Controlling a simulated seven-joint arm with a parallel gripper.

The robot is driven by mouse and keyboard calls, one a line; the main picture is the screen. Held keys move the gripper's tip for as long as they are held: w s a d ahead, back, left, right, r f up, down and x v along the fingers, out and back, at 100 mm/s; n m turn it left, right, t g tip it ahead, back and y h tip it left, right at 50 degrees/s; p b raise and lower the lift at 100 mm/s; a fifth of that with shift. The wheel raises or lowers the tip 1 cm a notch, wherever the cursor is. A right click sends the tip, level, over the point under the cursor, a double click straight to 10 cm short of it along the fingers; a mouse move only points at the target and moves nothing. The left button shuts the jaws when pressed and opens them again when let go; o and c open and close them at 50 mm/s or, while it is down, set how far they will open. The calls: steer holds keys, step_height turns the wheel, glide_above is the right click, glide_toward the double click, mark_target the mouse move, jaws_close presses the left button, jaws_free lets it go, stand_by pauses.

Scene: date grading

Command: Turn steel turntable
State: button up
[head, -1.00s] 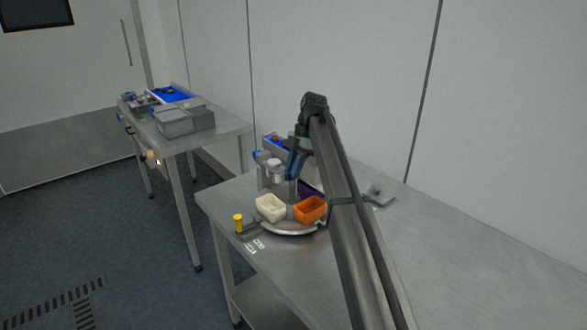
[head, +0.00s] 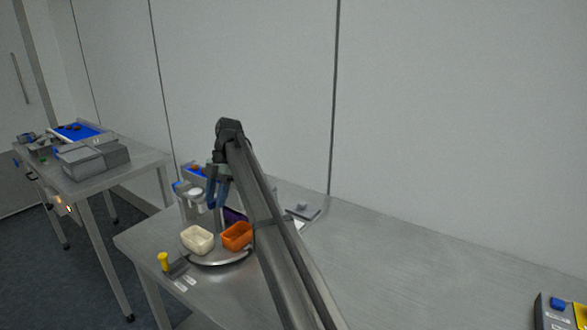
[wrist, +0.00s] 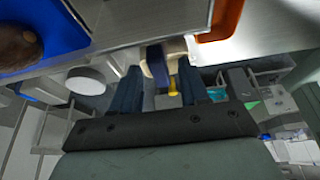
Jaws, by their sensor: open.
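The steel turntable (head: 218,263) is on the near bench. A cream bin (head: 197,239), an orange bin (head: 237,236) and a partly hidden purple bin (head: 232,214) stand on it. My gripper (head: 214,203) is above the back of the turntable, fingers pointing down, apart from the bins as far as I can tell. In the wrist view my gripper (wrist: 158,72) has its two dark blue fingers spread. The orange bin's edge (wrist: 228,20) shows at the top there. My arm hides the turntable's right side.
A yellow knob (head: 163,261) stands at the turntable's front left. Behind it is a device with a white round top (head: 195,193). A grey plate (head: 303,212) lies near the wall. The bench (head: 400,270) is clear to the right, up to a box with a blue button (head: 557,303).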

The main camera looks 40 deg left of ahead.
steer(key=m, duration=0.2)
steer(key=m+y, duration=0.1)
steer(key=m, duration=0.1)
steer(key=m+y, duration=0.1)
steer(key=shift+s+d+m+t, duration=0.1)
steer(key=shift+d+m+t, duration=0.2)
steer(key=shift+m, duration=0.1)
steer(key=m+t+y, duration=0.1)
steer(key=m, duration=0.5)
steer(key=shift+s+t+y, duration=0.1)
steer(key=shift+t+y, duration=0.3)
steer(key=v, duration=1.4)
steer(key=w+d+f+m+t, duration=0.3)
steer(key=w+d+m+t, duration=0.1)
steer(key=w+d+m, duration=1)
steer(key=w+d, duration=0.4)
steer(key=shift+w+d+t, duration=0.2)
steer(key=shift+w+t, duration=0.05)
steer(key=shift+t, duration=0.15)
steer(key=shift+f, duration=0.1)
